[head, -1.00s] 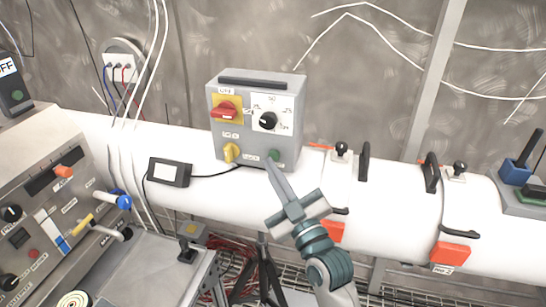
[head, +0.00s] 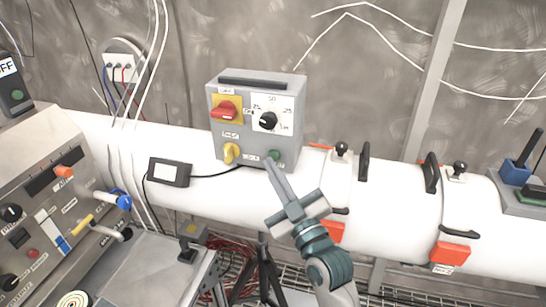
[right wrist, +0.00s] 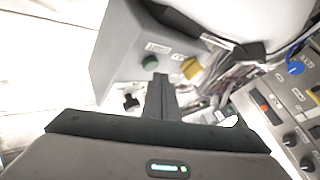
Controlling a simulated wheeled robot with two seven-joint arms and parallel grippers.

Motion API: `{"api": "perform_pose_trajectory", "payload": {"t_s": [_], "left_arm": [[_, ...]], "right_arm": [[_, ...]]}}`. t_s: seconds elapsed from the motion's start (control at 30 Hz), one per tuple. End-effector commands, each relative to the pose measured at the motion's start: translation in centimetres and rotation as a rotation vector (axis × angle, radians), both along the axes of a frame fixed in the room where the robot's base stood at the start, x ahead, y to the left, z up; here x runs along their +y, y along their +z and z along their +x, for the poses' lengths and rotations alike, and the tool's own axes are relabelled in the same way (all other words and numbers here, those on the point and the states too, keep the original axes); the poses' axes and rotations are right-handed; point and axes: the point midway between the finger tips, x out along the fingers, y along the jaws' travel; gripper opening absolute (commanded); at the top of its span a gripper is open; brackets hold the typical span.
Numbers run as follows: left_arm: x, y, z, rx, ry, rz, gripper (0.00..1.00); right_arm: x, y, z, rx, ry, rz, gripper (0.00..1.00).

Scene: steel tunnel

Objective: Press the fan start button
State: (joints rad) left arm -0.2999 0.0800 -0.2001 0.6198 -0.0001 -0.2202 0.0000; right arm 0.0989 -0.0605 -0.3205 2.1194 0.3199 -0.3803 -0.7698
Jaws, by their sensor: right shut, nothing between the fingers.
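A grey control box (head: 231,150) stands on the white pipe. On its front are a red rotary switch (head: 224,110) on a yellow plate, a black knob (head: 268,120), a yellow knob (head: 231,152) and a green button (head: 274,155) at the lower right. My right gripper (head: 269,165) is shut and empty, its fingertips just below and in front of the green button. In the right wrist view the green button (right wrist: 150,61) is just beyond the fingertips (right wrist: 160,78), with the yellow knob (right wrist: 191,68) beside it. I cannot tell whether they touch. My left gripper is out of view.
A small display (head: 168,172) sits on the pipe left of the box, joined by a black cable. Orange clamps (head: 450,253) and black handles are on the pipe to the right. A slanted control console (head: 50,200) fills the left side.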

Motion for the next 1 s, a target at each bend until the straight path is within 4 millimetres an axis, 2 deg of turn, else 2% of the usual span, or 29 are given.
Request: {"api": "perform_pose_trajectory", "payload": {"t_s": [0.3,1.0], "left_arm": [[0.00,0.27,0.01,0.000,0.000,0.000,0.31],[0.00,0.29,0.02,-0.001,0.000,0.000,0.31]], "right_arm": [[-0.24,0.06,0.73,0.000,0.000,0.000,0.00],[-0.34,0.04,1.03,0.000,0.000,-0.001,0.00]]}}
